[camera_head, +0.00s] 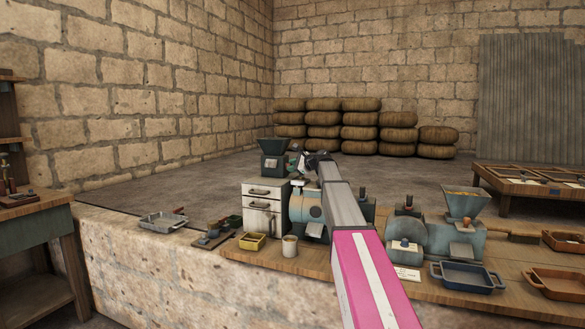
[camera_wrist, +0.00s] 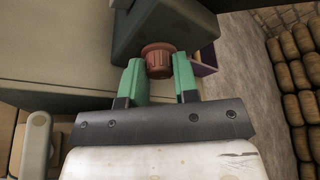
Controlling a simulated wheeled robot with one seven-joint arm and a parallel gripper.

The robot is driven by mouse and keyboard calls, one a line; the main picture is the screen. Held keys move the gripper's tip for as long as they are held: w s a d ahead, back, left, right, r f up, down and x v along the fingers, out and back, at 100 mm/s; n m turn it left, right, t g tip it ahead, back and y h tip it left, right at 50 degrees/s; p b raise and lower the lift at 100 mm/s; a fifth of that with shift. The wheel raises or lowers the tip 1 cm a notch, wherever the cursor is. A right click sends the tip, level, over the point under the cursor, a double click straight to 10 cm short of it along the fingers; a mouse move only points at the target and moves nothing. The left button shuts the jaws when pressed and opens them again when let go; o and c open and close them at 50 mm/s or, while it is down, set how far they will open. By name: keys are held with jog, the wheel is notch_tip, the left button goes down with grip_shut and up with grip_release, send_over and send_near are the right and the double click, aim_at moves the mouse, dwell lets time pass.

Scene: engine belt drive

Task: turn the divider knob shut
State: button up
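The divider knob (camera_wrist: 158,61) is reddish brown and round. In the wrist view it sticks out from a dark grey-green housing (camera_wrist: 146,28). My gripper (camera_wrist: 158,68) has two green fingers, one on each side of the knob, with the tips level with it. The fingers stand apart; whether they touch the knob I cannot tell. In the head view my gripper (camera_head: 298,163) is at the right side of a small dark machine with a hopper (camera_head: 273,158), on top of a white drawer cabinet (camera_head: 262,205). The knob is not clear in that view.
A blue-grey round machine (camera_head: 303,206) stands right of the cabinet, partly behind my arm. A yellow tray (camera_head: 252,241) and a cup (camera_head: 289,246) sit in front. Another hopper machine (camera_head: 462,235) and a blue tray (camera_head: 467,276) are to the right.

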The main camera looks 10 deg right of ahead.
jog(key=shift+n+t, duration=0.4)
jog(key=shift+n, duration=0.2)
jog(key=o, duration=0.9)
jog(key=shift+o, duration=0.2)
jog(key=shift+s, duration=0.1)
jog(key=v, duration=1)
jog(key=shift+s+d, duration=0.2)
jog(key=shift+d, duration=0.05)
